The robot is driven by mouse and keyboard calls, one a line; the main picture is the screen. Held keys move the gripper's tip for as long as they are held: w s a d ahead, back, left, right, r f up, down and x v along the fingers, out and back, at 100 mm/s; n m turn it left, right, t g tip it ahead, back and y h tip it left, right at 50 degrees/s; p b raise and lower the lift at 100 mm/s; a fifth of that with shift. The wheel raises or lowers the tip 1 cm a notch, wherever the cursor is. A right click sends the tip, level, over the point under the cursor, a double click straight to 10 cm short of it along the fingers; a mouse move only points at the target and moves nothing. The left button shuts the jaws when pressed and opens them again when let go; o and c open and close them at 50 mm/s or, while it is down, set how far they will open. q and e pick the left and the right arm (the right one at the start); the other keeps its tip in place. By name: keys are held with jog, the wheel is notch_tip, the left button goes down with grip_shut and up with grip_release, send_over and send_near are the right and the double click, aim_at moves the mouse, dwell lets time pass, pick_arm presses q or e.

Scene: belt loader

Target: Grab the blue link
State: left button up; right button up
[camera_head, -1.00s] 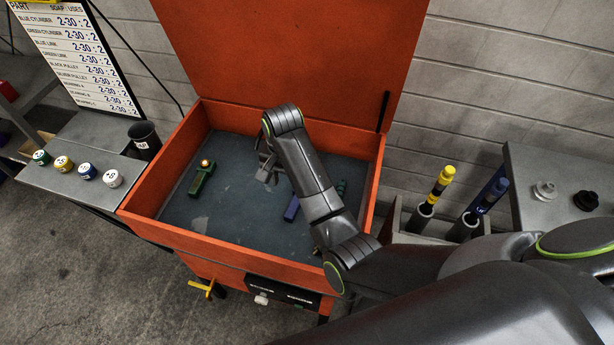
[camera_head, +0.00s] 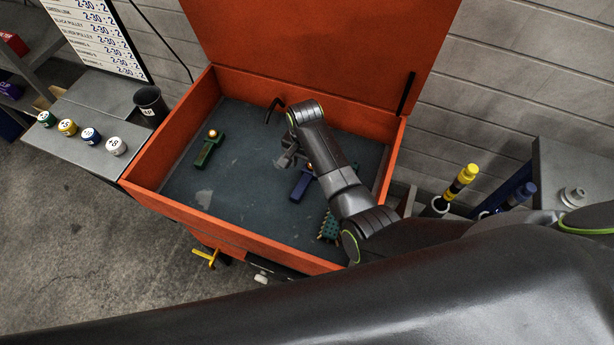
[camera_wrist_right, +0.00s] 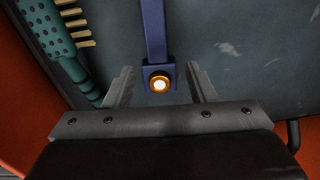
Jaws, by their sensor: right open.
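The blue link (camera_head: 301,186) lies on the dark floor of the orange box, partly behind my right arm in the head view. In the right wrist view the blue link (camera_wrist_right: 154,35) runs away from the camera, with a bright copper-ringed end (camera_wrist_right: 159,83) nearest me. My right gripper (camera_wrist_right: 159,82) is open and empty, its two fingers to either side of that end, apart from it. In the head view the right gripper (camera_head: 287,160) hangs inside the box, just up and left of the link. My left gripper is not in view.
The orange box (camera_head: 230,220) has raised walls and an upright lid. A green link (camera_head: 208,150) lies to the left, a black bent rod (camera_head: 273,108) at the back. A teal brush (camera_wrist_right: 65,45) lies beside the blue link. The floor between the links is clear.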

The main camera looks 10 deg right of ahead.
aim_at(307, 176)
jog(key=shift+f, duration=0.3)
jog(key=shift+d+f, duration=0.15)
jog(key=shift+f, duration=0.55)
notch_tip(307, 176, down, 3)
jog(key=shift+d+p, duration=0.1)
jog(key=shift+p, duration=0.2)
jog(key=shift+f, duration=0.5)
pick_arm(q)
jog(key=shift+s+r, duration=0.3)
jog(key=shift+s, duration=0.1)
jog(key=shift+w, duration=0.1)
pick_arm(e)
jog(key=shift+r, duration=0.1)
grip_shut()
